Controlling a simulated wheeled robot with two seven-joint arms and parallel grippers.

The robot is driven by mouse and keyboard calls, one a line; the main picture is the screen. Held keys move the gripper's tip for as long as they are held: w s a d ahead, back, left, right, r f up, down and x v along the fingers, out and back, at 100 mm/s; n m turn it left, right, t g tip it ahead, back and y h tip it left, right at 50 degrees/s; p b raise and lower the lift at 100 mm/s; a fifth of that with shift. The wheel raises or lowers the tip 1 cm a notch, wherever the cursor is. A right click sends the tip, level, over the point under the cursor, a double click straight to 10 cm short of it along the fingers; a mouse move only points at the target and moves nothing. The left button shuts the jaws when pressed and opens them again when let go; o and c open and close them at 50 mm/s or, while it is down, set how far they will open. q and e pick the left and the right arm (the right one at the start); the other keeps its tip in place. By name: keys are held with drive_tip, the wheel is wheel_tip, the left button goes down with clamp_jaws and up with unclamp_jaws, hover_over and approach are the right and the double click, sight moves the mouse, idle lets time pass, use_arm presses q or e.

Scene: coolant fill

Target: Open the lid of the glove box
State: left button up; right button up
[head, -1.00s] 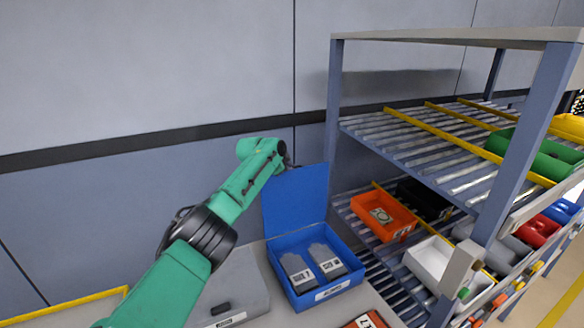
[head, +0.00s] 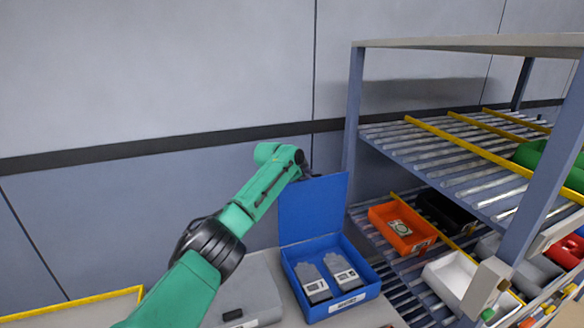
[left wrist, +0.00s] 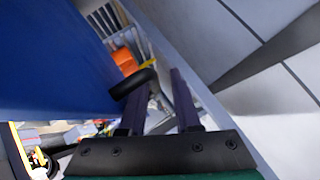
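The blue glove box (head: 335,303) stands on the table with its lid (head: 312,208) raised upright at the back. Two grey glove packs (head: 314,284) with white labels lie inside it. My left gripper (head: 310,173) is at the top edge of the lid, partly hidden behind it. In the left wrist view, the two dark fingers of my left gripper (left wrist: 160,88) are apart with nothing seen between them. The lid (left wrist: 55,60) fills the left side there. A black rounded part touches or overlaps the left finger; I cannot tell what it is. My right gripper is not in view.
A grey case (head: 247,290) stands left of the box. A roller rack (head: 358,110) with an orange bin (head: 403,228), a white bin (head: 455,285) and several other bins stands to the right. The wall (head: 160,80) is close behind the lid.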

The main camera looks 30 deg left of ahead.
use_arm(q)
drive_tip(key=b+v, duration=0.6)
drive_tip(key=v, duration=0.8)
drive_tip(key=shift+r, duration=0.2)
